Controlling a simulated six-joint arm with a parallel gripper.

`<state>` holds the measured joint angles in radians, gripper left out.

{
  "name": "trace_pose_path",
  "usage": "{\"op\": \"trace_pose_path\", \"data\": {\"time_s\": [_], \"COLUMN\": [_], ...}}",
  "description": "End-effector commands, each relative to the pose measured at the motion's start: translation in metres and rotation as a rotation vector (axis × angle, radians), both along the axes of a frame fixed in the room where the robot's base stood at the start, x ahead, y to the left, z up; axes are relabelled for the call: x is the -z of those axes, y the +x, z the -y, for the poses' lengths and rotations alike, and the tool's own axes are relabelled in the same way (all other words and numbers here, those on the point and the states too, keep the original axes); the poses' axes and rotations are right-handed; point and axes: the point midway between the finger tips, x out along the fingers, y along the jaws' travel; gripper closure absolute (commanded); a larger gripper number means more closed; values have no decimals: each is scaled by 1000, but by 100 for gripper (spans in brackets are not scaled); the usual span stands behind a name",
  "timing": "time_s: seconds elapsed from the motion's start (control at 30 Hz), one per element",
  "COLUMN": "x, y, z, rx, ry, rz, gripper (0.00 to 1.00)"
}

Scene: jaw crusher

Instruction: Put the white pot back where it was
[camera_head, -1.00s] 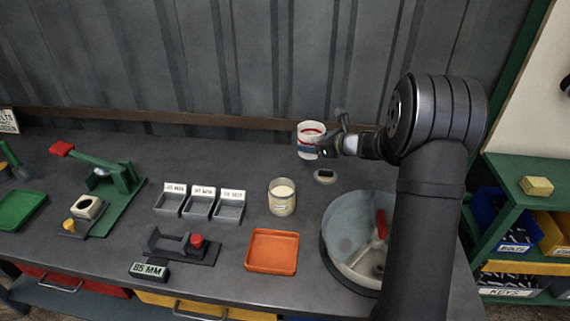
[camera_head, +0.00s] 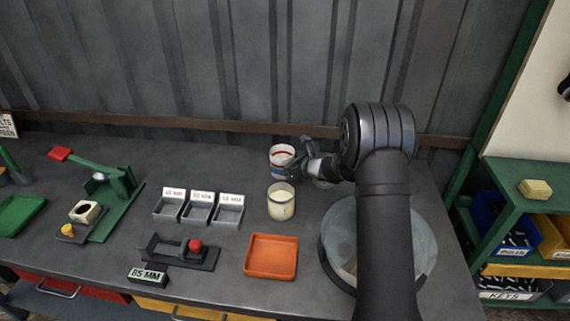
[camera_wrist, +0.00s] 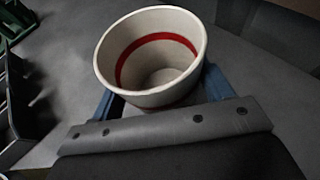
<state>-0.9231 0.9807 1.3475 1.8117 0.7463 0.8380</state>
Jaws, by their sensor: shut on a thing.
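The white pot (camera_head: 281,157) has red and blue bands and stands upright near the back of the bench, behind the cream-filled glass jar. In the wrist view the white pot (camera_wrist: 150,55) shows its open top, with a red band inside and nothing in it. My gripper (camera_head: 295,163) reaches it from the right and is shut on it. The blue fingers lie on both sides of the pot in the wrist view. I cannot tell whether the pot's base touches the bench.
A glass jar (camera_head: 281,202) stands just in front of the pot. Three labelled grey trays (camera_head: 198,213) lie to the left, and an orange tray (camera_head: 271,257) in front. A large round pan (camera_head: 339,240) is partly behind my arm.

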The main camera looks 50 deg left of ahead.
Motion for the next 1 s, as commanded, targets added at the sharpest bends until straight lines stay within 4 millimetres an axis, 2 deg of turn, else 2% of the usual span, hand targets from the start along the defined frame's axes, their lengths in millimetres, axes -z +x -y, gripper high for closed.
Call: {"op": "trace_pose_path", "data": {"time_s": [0.27, 0.3, 0.37, 0.4, 0.73, 0.87, 1.0], "x": [3, 2, 2, 2, -2, -9, -20], "y": [0, 0, 0, 0, 0, 4, 8], "z": [0, 0, 0, 0, 0, 17, 45], "rx": [0, 0, 0, 0, 0, 2, 3], "ry": [0, 0, 0, 0, 1, 1, 0], "rz": [0, 0, 0, 0, 1, 0, 0], "gripper": [56, 19, 8, 5, 5, 5, 5]}}
